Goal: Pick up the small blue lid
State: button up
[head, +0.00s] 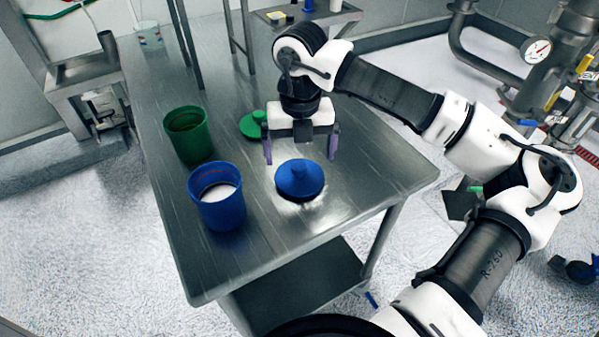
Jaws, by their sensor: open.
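The small blue lid (300,181) is round with a raised knob on top. It lies on the steel table, right of the blue bucket. My gripper (300,153) is open and empty, pointing down, with its two purple fingers spread apart. In the picture its fingertips appear just beyond the lid's knob, one to each side. I cannot tell the exact height of the fingers above the table. The lid shows almost whole and nothing covers its knob.
The steel table (255,255) has free room in front of the lid. A blue bucket (222,216) with white powder and an open green bucket (189,143) stand at the left. A green lid (251,127) lies behind, partly hidden by my gripper. A white cup (149,36) stands far back.

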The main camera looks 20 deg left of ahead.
aim_at(299, 166)
jog(key=shift+s+f+p, duration=0.1)
jog(key=shift+f+p, duration=1)
jog(key=shift+f, duration=1.75)
jog(key=c, duration=0.6)
jog(key=shift+r, duration=0.1)
